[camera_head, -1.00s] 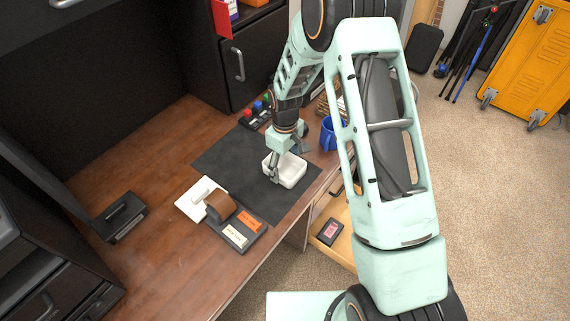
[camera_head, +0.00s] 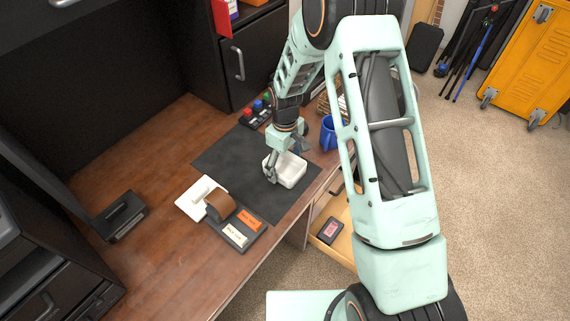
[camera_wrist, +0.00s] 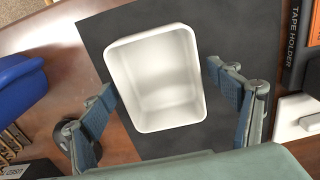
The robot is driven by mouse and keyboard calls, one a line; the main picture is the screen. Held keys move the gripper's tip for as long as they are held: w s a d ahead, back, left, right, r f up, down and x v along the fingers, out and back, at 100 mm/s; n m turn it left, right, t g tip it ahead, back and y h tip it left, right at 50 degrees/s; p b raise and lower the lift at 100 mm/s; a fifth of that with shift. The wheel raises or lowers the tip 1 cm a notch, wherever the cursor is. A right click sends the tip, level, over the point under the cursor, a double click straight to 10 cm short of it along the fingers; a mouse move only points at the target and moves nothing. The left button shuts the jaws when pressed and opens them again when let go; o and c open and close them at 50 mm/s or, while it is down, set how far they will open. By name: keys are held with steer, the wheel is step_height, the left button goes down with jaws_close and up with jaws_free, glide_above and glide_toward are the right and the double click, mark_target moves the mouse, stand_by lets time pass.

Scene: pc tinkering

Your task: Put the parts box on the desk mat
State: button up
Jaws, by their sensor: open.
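The parts box is a small, white, open-topped box (camera_head: 290,171) that looks empty. It sits on the dark grey desk mat (camera_head: 221,158), near the mat's right edge. It also shows in the wrist view (camera_wrist: 158,78), lying on the mat (camera_wrist: 240,40). My gripper (camera_head: 286,165) is over the box in the head view. In the wrist view my gripper (camera_wrist: 172,105) is open, with one finger on each side of the box. Both fingers look apart from its walls.
A blue mug (camera_head: 328,134) stands right of the mat. A tape holder (camera_head: 221,206) with a brown roll and labels is at the mat's front left. A button box (camera_head: 257,112) is at the back. An open drawer (camera_head: 345,245) juts out below the desk edge.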

mark_target(285, 171)
step_height(285, 171, up, 12)
steer(key=shift+f+b, duration=0.15)
steer(key=shift+b, duration=0.15)
steer(key=shift+w, duration=0.1)
stand_by(0.5)
